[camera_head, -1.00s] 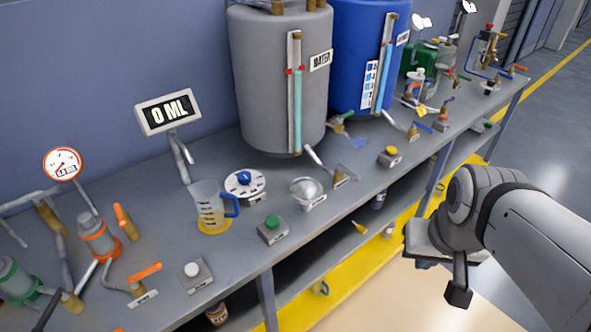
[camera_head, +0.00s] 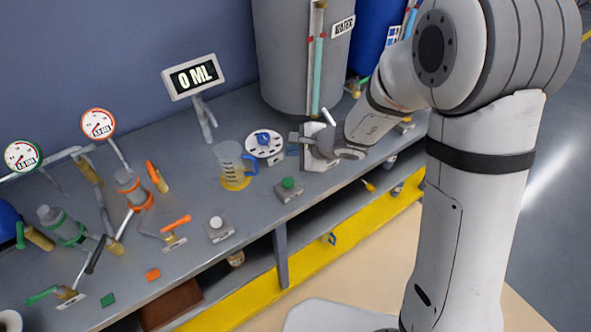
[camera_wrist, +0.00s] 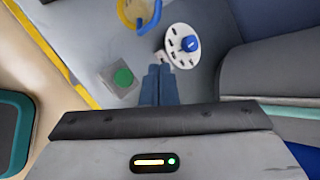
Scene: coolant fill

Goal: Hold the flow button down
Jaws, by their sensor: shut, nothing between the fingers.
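A green push button on a grey box (camera_head: 288,184) sits on the bench near its front edge. It also shows in the wrist view (camera_wrist: 122,77), left of my fingertips. A white push button on a similar box (camera_head: 217,225) stands further left; I cannot read which label says flow. My gripper (camera_head: 294,138) is over the bench, right of and behind the green button, apart from it. In the wrist view its fingers (camera_wrist: 158,70) are together and empty. The display (camera_head: 194,76) reads 0 ML.
A measuring jug with a blue handle (camera_head: 231,165) stands on a yellow base. A white dial with a blue knob (camera_head: 263,140) is close to my gripper, and the grey water tank (camera_head: 290,60) stands behind. Valves and gauges crowd the left side. The yellow shelf edge (camera_head: 310,255) lies below.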

